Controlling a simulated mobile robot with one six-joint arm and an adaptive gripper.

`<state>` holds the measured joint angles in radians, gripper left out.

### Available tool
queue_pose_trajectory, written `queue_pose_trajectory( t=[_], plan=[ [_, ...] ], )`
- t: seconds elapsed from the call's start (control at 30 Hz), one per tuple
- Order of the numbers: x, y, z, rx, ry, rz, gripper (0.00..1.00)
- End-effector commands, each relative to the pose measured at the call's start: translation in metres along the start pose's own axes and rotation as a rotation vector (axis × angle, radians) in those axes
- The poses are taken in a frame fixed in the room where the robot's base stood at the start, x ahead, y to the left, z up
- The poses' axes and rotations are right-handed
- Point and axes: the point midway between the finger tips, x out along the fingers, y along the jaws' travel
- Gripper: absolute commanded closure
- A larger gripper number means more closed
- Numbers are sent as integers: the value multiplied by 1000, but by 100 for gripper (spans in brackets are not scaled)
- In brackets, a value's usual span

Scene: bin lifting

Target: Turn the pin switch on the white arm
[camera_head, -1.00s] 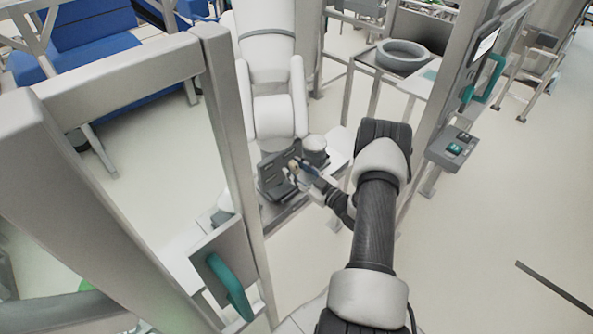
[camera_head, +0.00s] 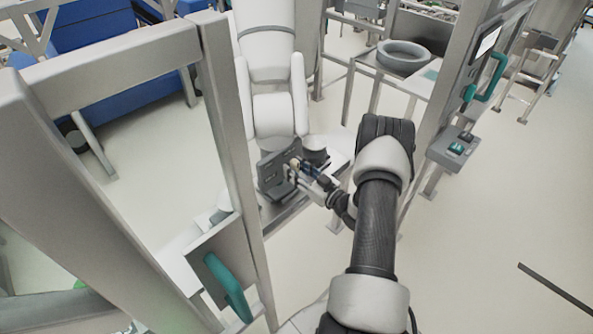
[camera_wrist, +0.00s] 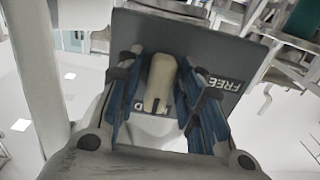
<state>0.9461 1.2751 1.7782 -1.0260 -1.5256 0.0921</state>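A dark grey panel (camera_head: 275,177) is on the base of the white arm (camera_head: 268,45). In the wrist view the panel (camera_wrist: 215,57) carries the word FREE at right and a second label mostly hidden behind the switch. The beige pin switch (camera_wrist: 161,82) stands out from the panel and points toward the wrist camera. My gripper (camera_wrist: 160,75) has its blue-padded fingers apart, one on each side of the switch, with narrow gaps visible. In the head view my gripper (camera_head: 299,171) is close in front of the panel, and the switch is too small to make out clearly.
A grey frame post (camera_head: 232,160) with a teal handle (camera_head: 228,287) stands left of my arm. Another post with a control box (camera_head: 453,148) is at right. A round grey bowl (camera_head: 403,56) sits on a stand behind.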

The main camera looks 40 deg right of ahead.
Motion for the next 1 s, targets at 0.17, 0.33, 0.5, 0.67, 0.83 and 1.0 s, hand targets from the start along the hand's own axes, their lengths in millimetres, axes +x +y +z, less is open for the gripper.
queue_pose_trajectory(
  t=[0.17, 0.33, 0.5, 0.67, 0.83, 1.0],
  plan=[
    [0, 0, 1, 0, -2, 0, 60],
    [0, 0, 1, -1, -1, 0, 60],
    [-9, 1, 1, -1, -2, 1, 60],
    [-39, 2, 1, 0, -2, 5, 60],
    [-76, 2, 0, 2, -1, 6, 60],
    [-105, 1, 0, 1, -1, 3, 60]
  ],
)
